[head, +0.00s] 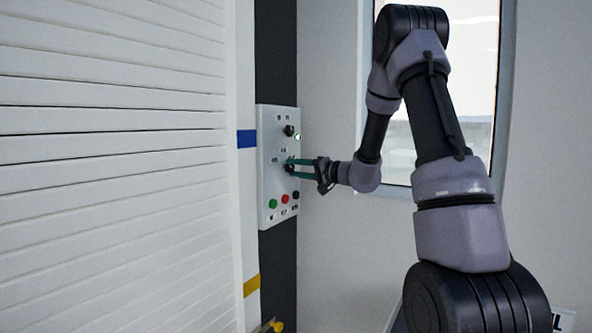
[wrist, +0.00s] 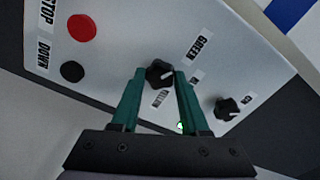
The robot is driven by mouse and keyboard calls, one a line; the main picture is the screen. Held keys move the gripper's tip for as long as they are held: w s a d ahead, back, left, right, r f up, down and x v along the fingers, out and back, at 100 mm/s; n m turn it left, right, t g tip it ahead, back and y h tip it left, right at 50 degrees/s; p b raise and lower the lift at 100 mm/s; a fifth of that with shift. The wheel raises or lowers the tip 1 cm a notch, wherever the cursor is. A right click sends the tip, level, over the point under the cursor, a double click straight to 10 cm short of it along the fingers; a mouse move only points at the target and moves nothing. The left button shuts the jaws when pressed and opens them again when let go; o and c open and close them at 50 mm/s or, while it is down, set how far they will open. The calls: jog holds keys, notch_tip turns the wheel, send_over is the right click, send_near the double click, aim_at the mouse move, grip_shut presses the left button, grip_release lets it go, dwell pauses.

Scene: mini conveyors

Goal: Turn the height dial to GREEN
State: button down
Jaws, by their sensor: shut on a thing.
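The height dial (wrist: 158,72) is a black knob with a short white mark, in the middle of the wrist view. The mark points rightwards, towards a small label partly hidden by a finger; I cannot read that label. The GREEN label (wrist: 200,47) is up and right of the dial, and the YELLOW label (wrist: 159,99) is below it. My gripper (wrist: 160,75) has its teal fingers on both sides of the dial and is shut on it. In the head view, my gripper (head: 295,166) reaches the control panel (head: 267,180) from the right.
A second black knob (wrist: 228,108) sits close to the right finger. The red STOP button (wrist: 82,28) and black DOWN button (wrist: 72,72) are at left. In the head view, a green button (head: 272,203) is low on the panel. A white slatted shutter (head: 110,150) stands left.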

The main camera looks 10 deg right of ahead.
jog(key=shift+f, duration=0.1)
jog(key=shift+c, duration=2)
grip_release()
jog(key=v, duration=1.1)
jog(key=shift+a, duration=0.15)
